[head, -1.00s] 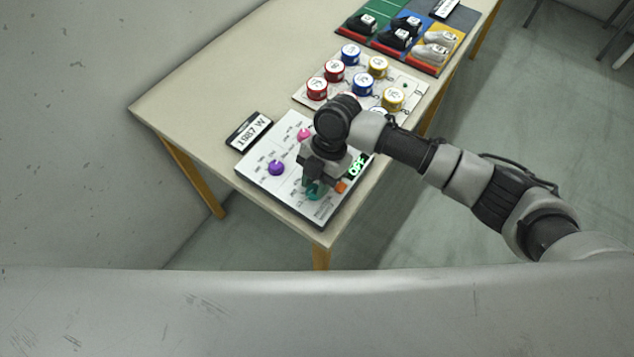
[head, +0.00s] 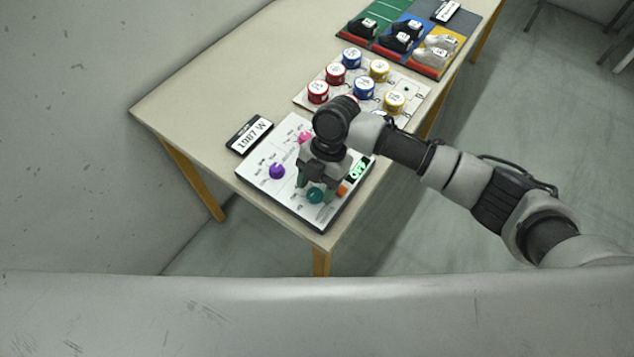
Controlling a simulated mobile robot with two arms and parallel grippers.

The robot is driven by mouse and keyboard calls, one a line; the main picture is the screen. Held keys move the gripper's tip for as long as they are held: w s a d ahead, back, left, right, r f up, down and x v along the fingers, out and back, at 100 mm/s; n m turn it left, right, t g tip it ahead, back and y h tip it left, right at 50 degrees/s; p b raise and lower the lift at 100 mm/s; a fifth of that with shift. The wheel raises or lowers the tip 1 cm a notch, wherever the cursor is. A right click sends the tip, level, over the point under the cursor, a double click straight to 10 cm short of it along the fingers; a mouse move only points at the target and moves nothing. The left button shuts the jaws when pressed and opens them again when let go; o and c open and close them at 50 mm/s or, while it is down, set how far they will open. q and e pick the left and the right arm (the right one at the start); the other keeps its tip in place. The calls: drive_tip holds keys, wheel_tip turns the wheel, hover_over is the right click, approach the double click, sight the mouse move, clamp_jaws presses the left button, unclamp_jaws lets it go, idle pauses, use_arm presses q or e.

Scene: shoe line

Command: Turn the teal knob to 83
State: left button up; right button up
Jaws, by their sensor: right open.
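The teal knob (head: 315,195) stands on the white control panel (head: 270,190) at the near end of the table. My right gripper (head: 314,186) is open and points down at the knob, with its fingers just above or beside it. I cannot tell whether the fingers touch the knob. The knob's pointer and its scale are too small to read. A display with green characters (head: 358,169) is on the panel's right side, partly beside the gripper. My left gripper is not in view.
The panel also carries a purple knob (head: 277,171), a pink knob (head: 305,138) and an orange button (head: 342,190). A label plate (head: 249,134) lies left of the panel. Behind are a board with several round tins (head: 364,87) and coloured trays with shoes (head: 400,40).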

drive_tip(key=b+v, duration=0.1)
drive_tip(key=v, duration=0.9)
drive_tip(key=shift+r+b, duration=0.35)
drive_tip(key=shift+r, duration=0.05)
drive_tip(key=shift+w, duration=0.1)
